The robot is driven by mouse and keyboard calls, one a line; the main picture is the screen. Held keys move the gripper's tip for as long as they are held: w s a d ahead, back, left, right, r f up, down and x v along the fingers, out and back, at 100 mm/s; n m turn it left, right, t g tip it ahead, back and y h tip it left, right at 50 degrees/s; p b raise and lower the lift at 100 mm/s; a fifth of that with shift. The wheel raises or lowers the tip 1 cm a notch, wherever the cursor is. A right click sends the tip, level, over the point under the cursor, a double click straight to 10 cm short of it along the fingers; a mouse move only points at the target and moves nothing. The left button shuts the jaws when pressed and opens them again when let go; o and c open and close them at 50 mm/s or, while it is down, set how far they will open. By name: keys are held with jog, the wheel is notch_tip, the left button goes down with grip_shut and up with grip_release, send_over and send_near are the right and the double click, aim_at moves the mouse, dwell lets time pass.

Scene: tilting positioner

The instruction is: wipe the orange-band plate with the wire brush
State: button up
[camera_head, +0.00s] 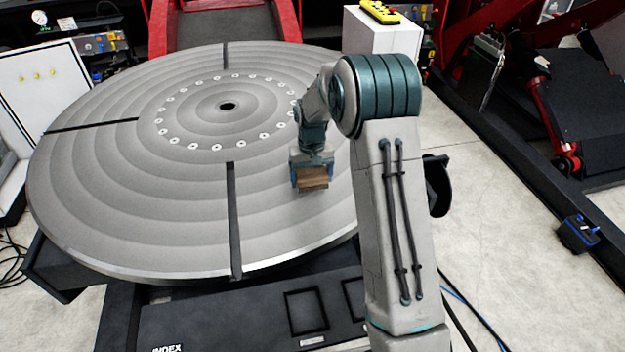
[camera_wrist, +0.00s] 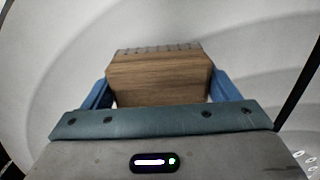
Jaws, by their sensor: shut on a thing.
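My gripper (camera_head: 311,172) is over the right front part of the large round grey table. It is shut on the wire brush (camera_head: 313,182), a brown wooden block. In the wrist view the brush (camera_wrist: 160,76) sits between the two blue fingers, and a row of dark bristle tips shows along its far edge. I cannot tell whether the bristles touch the table's surface. No plate with an orange band can be made out in either view; my arm covers part of the table's right side.
The round table (camera_head: 110,215) has dark radial slots and a ring of pale studs around a central hole. A white cabinet with a yellow control box (camera_head: 380,11) stands behind it. A white panel (camera_head: 42,90) stands at left. Open floor (camera_head: 480,220) lies at right.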

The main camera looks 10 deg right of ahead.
jog(key=shift+r+p, duration=1.25)
jog(key=shift+r, duration=1.3)
